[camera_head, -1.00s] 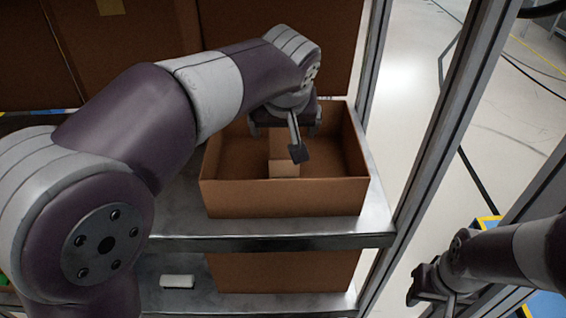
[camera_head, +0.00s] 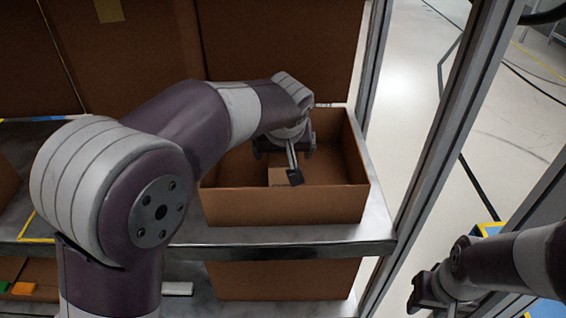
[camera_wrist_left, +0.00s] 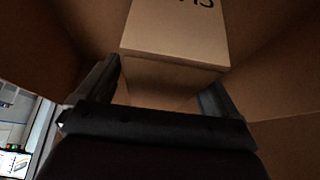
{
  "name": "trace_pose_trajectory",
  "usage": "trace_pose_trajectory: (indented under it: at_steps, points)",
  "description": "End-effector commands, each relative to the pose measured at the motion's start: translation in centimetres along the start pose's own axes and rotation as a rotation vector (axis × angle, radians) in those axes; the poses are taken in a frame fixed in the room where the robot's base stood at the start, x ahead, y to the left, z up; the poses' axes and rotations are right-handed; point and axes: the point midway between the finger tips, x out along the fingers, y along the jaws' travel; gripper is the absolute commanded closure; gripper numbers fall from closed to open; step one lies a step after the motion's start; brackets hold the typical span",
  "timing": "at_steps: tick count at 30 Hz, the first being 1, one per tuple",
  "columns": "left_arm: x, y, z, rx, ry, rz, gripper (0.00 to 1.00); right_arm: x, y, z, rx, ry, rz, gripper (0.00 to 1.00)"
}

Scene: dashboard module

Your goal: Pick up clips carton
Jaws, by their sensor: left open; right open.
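A small brown carton (camera_head: 281,177) stands inside an open brown box (camera_head: 285,207) on the shelf. In the left wrist view the carton (camera_wrist_left: 175,35) has dark lettering, partly cut off at the top edge. My left gripper (camera_head: 290,172) is open and lowered into the box. In the left wrist view its two fingers (camera_wrist_left: 160,92) stand on either side of the carton's near, lower part. I cannot tell if they touch it. My right gripper (camera_head: 432,292) is at the lower right, outside the shelf, away from the carton. Its fingertips are hard to make out.
The box walls (camera_wrist_left: 285,75) rise close around my left gripper. A metal shelf (camera_head: 300,240) holds the box, and another box (camera_head: 285,279) stands on the shelf below. Metal posts (camera_head: 437,130) stand to the right. Tall brown boxes (camera_head: 280,45) stand behind.

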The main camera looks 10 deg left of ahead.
Motion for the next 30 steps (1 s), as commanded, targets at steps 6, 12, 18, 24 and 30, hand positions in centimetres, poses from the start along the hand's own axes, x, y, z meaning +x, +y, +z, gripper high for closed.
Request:
trace_pose_trajectory:
  at_steps: [6,12,18,24,30]
  points:
    - [0.3,0.0,0.2,0.0,0.0,0.0,0.06,0.4,0.0,0.1,0.0,0.0,0.0,0.57]
    - [0.3,0.0,0.2,0.0,0.0,0.0,0.06,0.4,0.0,0.0,0.0,0.0,0.0,0.57]
    - [0.3,0.0,0.2,0.0,0.0,0.0,0.49,0.4,0.0,0.0,0.0,0.0,0.0,0.57]
    - [0.2,0.0,0.1,0.0,0.002,0.001,0.8,0.3,0.0,0.0,0.0,0.0,0.0,0.57]
    - [-0.8,0.0,-0.6,-0.001,0.004,0.002,0.8,-0.5,0.0,-0.1,0.0,0.0,0.0,0.57]
